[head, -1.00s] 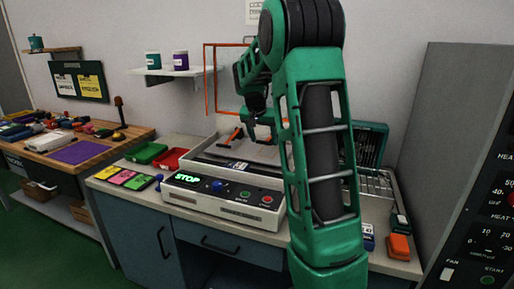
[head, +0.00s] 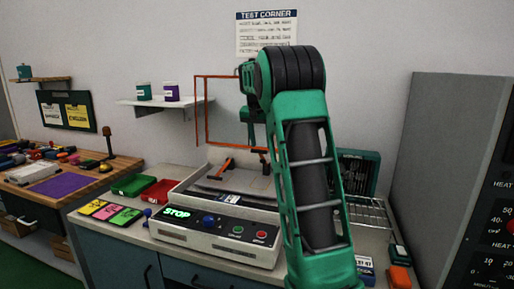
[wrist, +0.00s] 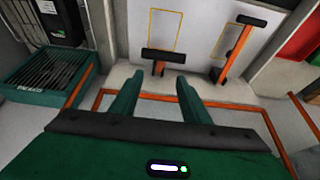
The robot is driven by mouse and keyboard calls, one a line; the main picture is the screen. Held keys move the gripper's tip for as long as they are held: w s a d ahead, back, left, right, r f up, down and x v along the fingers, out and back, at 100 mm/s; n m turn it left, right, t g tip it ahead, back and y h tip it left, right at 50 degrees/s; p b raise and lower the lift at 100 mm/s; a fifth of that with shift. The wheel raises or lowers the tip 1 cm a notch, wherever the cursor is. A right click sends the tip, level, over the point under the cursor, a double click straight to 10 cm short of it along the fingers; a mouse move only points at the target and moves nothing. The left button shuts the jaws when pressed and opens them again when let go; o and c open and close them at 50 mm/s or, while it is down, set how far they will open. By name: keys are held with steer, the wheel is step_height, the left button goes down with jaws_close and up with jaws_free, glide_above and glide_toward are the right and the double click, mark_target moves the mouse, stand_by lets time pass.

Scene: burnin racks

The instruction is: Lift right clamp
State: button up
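The right clamp is an orange lever with a black bar handle; in the wrist view its handle (wrist: 163,55) lies just beyond my fingertips, roughly in line with the gap between them. In the head view it (head: 264,157) is partly hidden behind my arm. The left clamp, also orange with a black handle, is raised at a slant in the wrist view (wrist: 236,50) and stands at the left of the fixture in the head view (head: 221,168). My gripper (wrist: 157,88) is open and empty, apart from both clamps.
An orange frame (head: 197,112) stands over the fixture, and its bars cross near my fingers in the wrist view. The control box (head: 215,239) reads STOP. Red (head: 161,191) and green (head: 133,184) trays sit to the left, a dark green vented unit (wrist: 45,78) to the right.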

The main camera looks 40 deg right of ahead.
steer(key=o, duration=0.8)
steer(key=shift+f, duration=0.15)
steer(key=v, duration=1)
steer(key=shift+w+a+r, duration=0.1)
steer(key=shift+a+r, duration=0.1)
steer(key=shift+r, duration=0.15)
